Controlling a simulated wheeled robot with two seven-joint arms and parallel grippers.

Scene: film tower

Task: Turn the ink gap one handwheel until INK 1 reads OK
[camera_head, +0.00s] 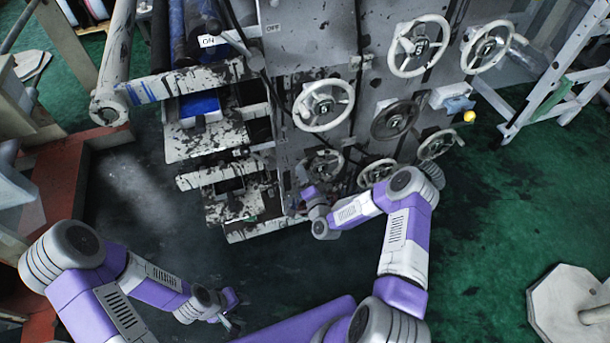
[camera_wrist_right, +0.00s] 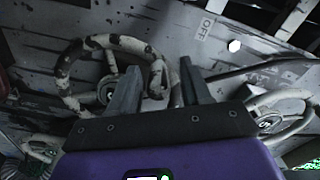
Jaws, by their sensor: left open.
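The grey ink-splashed machine (camera_head: 345,60) carries several handwheels on its face. A pale wheel (camera_head: 323,106) is at the upper left, a dark one (camera_head: 397,118) beside it, and a smaller splashed wheel (camera_head: 325,166) below. I cannot tell which one is labelled ink gap one, and no INK 1 reading is legible. My right gripper (camera_head: 300,203) is low at the machine, near the smaller wheel. In the right wrist view the right gripper (camera_wrist_right: 160,85) is open, and a spotted wheel rim (camera_wrist_right: 108,42) passes between or behind its fingers; contact is unclear. My left gripper (camera_head: 232,322) is open and empty above the floor.
More handwheels (camera_head: 419,46) are at the upper right, with a yellow knob (camera_head: 469,116). Ink trays (camera_head: 205,140) jut out left of the wheels. A white frame (camera_head: 550,85) stands at right. A pale octagonal base (camera_head: 565,305) is at lower right, with open green floor (camera_head: 490,230) before it.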

